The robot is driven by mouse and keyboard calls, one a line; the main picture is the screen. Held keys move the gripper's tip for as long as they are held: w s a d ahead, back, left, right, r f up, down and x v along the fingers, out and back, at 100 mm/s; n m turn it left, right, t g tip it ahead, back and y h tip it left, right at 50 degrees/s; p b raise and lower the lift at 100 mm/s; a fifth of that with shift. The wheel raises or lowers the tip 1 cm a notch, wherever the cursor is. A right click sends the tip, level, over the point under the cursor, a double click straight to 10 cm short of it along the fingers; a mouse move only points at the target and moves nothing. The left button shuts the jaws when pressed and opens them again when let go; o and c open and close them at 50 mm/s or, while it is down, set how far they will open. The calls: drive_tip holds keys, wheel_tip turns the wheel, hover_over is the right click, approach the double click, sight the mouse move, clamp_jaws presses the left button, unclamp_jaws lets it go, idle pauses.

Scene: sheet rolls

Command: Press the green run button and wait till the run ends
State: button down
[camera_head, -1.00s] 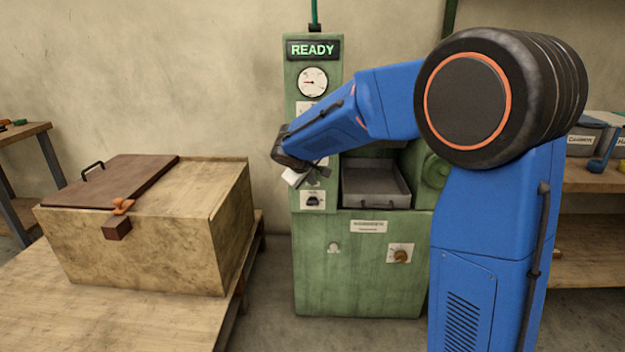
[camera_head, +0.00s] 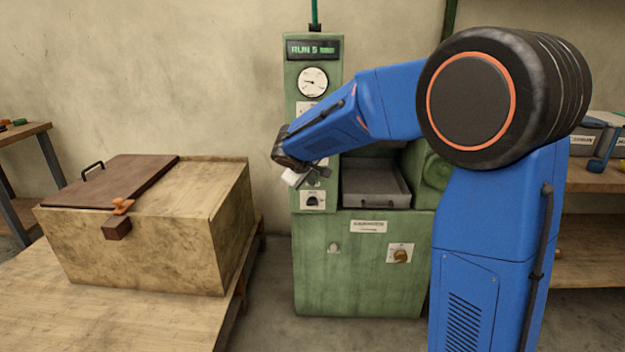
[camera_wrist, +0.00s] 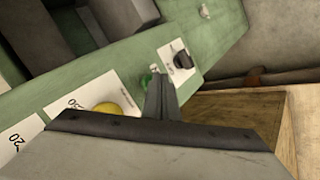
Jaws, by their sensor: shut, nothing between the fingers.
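The green machine (camera_head: 357,270) stands against the wall. Its display (camera_head: 313,49) is lit and reads "RUN 5", with further small marks that I cannot make out. The green run button (camera_wrist: 147,80) shows in the wrist view, partly covered by my gripper (camera_wrist: 157,73). My fingers are shut and empty, with their tips at the button; I cannot tell whether they touch it. In the head view my gripper (camera_head: 309,178) is in front of the machine's left column, where it hides the button.
A dial gauge (camera_head: 313,82) sits below the display. A black knob (camera_wrist: 182,60) and a yellow control (camera_wrist: 106,109) flank the button. A grey tray (camera_head: 376,203) sits in the machine. A wooden box (camera_head: 150,245) with a brown lid stands on a table at left.

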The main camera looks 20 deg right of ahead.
drive_tip(key=shift+s+a, duration=0.15)
drive_tip(key=shift+s, duration=0.35)
drive_tip(key=s, duration=0.1)
drive_tip(key=s+a, duration=0.1)
drive_tip(key=s, duration=0.2)
drive_tip(key=shift+s+a, duration=0.25)
drive_tip(key=shift+s, duration=0.15)
idle(0.5)
drive_tip(key=s+d+r+m+g, duration=0.1)
drive_tip(key=s+d, duration=0.2)
drive_tip(key=s, duration=0.4)
drive_tip(key=s+d+m+y, duration=0.1)
drive_tip(key=s+d+m, duration=0.15)
drive_tip(key=s, duration=0.35)
drive_tip(key=s+d+r+g, duration=0.1)
drive_tip(key=s+d, duration=0.3)
drive_tip(key=s, duration=0.3)
drive_tip(key=s+f+m+y, duration=0.1)
drive_tip(key=s+f, duration=0.1)
drive_tip(key=s, duration=0.8)
drive_tip(key=s+a+f+m+g+y, duration=0.1)
drive_tip(key=s+f+m+y, duration=0.1)
drive_tip(key=s, duration=0.9)
drive_tip(key=shift+s+a+f, duration=0.2)
drive_tip(key=shift+a+f, duration=0.1)
